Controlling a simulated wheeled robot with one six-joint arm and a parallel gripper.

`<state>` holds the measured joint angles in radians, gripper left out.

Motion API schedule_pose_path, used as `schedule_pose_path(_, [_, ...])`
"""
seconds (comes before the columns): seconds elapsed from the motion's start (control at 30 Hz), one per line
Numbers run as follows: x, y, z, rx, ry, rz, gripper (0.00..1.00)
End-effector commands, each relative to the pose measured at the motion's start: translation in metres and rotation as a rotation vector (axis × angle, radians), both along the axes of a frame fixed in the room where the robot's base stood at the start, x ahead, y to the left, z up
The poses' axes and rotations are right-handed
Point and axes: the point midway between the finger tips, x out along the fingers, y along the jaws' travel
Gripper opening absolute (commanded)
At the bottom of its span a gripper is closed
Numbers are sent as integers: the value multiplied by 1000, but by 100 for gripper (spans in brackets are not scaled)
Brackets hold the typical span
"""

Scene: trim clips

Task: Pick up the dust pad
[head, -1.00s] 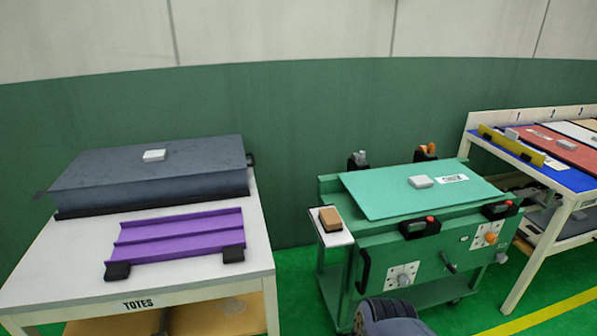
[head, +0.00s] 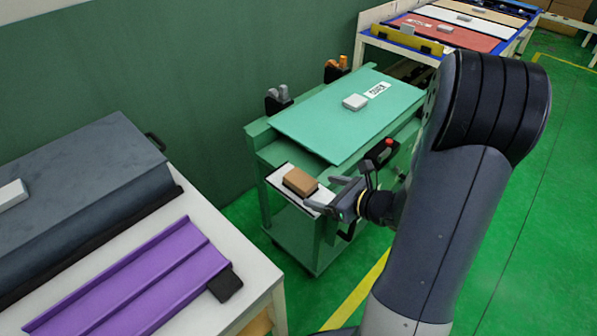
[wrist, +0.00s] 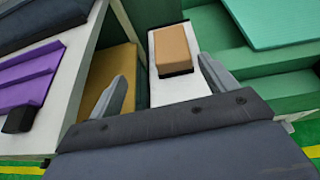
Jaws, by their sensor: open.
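The dust pad is a tan-brown block with a dark underside (head: 300,181), lying on a small white shelf (head: 281,183) at the left end of the green cart. In the wrist view the pad (wrist: 173,47) lies ahead, between the lines of the two fingers and beyond their tips. My gripper (head: 325,193) is open and empty, just to the right of the pad and apart from it. In the wrist view my gripper's fingers (wrist: 163,75) are spread wide over the near part of the shelf.
The green cart (head: 262,150) carries a teal panel (head: 330,130) with a grey-white block (head: 355,102). A white table (head: 262,290) with a purple channel piece (head: 140,285) and a dark case (head: 80,190) stands at left. Green floor lies open at right.

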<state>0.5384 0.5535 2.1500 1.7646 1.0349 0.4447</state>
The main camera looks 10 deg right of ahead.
Motion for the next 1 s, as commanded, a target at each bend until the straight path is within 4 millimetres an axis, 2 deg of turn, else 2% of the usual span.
schedule_pose_path(0.13, [10, -5, -5, 28, 6, -46, 80])
schedule_pose_path(0.4, [39, 16, -20, 26, 5, -40, 80])
schedule_pose_path(0.63, [52, 23, -27, 25, 6, -43, 80])
schedule_pose_path(0.9, [83, 40, -43, 25, 5, -40, 80])
schedule_pose_path(1.0, [88, 43, -46, 25, 6, -42, 80])
